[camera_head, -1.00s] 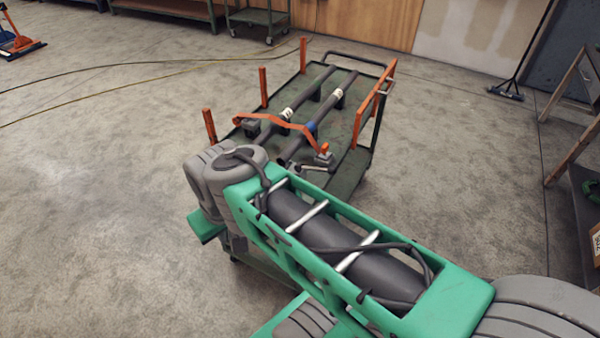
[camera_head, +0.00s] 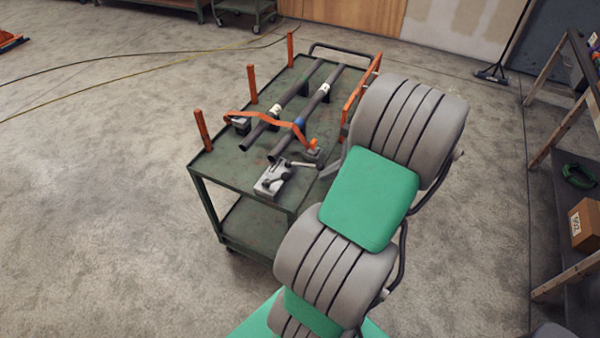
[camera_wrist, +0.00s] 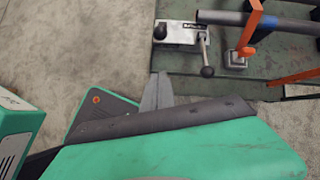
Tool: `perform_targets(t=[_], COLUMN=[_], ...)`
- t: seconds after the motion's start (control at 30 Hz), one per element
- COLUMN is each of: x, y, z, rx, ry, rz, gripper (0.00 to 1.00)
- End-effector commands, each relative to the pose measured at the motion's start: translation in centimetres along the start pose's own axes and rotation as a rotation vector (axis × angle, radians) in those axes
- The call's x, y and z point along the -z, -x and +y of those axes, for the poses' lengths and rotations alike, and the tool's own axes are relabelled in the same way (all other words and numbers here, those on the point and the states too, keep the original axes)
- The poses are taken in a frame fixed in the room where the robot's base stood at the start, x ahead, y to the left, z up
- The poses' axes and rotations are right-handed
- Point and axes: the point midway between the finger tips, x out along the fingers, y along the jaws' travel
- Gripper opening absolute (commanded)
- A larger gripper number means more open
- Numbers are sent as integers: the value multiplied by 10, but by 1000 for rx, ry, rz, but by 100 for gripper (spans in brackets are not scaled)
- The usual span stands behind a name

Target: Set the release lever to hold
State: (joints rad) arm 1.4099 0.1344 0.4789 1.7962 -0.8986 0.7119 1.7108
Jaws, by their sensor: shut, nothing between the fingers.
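The release lever (camera_wrist: 205,52) is a dark-knobbed handle on a light grey block (camera_wrist: 172,32) at the near end of the green cart. In the head view the lever (camera_head: 300,164) reaches right from the block (camera_head: 270,181), in front of the pipe ends. In the wrist view its knob points down the picture. My gripper (camera_wrist: 158,92) is shut and empty, below and left of the knob and apart from it. The block's label is too small to read.
The green cart (camera_head: 232,172) carries two dark pipes (camera_head: 318,98) under an orange strap (camera_head: 262,119). Orange posts (camera_head: 202,130) stand along its left edge and an orange rail (camera_head: 355,97) along its right. A shelf with a cardboard box (camera_head: 585,225) is at right. Open floor lies left.

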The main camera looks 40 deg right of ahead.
Motion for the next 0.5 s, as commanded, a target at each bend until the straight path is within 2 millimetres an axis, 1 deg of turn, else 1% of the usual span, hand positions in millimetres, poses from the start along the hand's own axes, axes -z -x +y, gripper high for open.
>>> perform_targets(t=[0.03,0.1,0.4,0.5], x=[9,15,16,15], y=[7,10,9,3], z=[-2,-3,-3,-3], rx=[16,27,29,28], ry=[-62,-108,-116,-115], rz=[-18,-32,-34,-34], gripper=[0,0,0,0])
